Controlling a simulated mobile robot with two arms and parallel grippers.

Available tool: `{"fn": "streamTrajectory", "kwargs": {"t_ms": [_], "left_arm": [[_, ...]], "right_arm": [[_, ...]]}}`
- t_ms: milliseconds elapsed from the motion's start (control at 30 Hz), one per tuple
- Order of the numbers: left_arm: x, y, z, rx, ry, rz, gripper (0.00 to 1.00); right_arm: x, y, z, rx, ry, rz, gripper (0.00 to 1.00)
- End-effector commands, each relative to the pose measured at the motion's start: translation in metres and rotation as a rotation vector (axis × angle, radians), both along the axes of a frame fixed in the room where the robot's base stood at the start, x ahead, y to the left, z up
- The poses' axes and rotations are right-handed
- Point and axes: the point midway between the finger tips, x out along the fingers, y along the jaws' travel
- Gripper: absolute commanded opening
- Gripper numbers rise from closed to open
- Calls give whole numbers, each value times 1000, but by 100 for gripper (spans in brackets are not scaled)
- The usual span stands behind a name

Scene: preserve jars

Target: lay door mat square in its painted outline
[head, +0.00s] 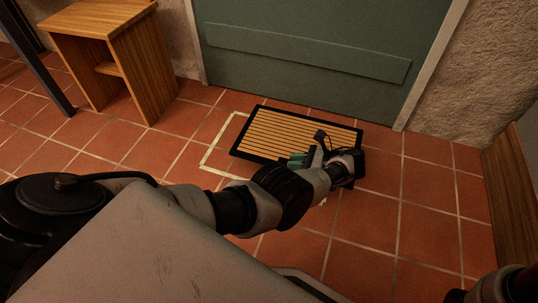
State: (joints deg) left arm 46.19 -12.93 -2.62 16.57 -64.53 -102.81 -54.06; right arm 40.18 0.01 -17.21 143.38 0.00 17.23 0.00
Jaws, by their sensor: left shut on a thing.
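The door mat (272,137) has tan slats and a black border, and lies on the tiles before the green door. The painted outline (209,148) is a pale yellow line. Its left side shows bare to the left of the mat, and part of its near side shows below the mat. The mat sits shifted to the right and toward the door, its far left corner past the outline's far line. My left gripper (299,160) is shut on the mat's near edge, right of its middle. My arm hides the mat's near right part and much of the outline there. My right gripper is out of view.
The green door (320,55) stands close behind the mat. A wooden stool (110,50) stands at the upper left, and a wooden panel (510,190) is at the right edge. The tiled floor (400,230) right of my left arm is clear.

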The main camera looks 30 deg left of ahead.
Motion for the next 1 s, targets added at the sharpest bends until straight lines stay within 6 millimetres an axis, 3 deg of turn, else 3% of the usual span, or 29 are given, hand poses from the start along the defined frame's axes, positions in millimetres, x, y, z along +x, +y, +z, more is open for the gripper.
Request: {"fn": "streamTrajectory", "kwargs": {"t_ms": [200, 433, 633, 900, 1000], "left_arm": [[-8, 53, -34, 4, 0, 5, 0], [-12, 92, -57, 2, -1, 3, 0], [-12, 100, -64, 1, -1, -1, 0], [-13, 99, -99, 0, -1, 0, 0], [-12, 99, -101, 1, -1, -1, 0]], "right_arm": [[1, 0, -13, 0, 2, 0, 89], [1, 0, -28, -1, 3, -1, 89], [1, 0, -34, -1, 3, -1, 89], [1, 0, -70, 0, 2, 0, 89], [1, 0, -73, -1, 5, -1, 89]]}}
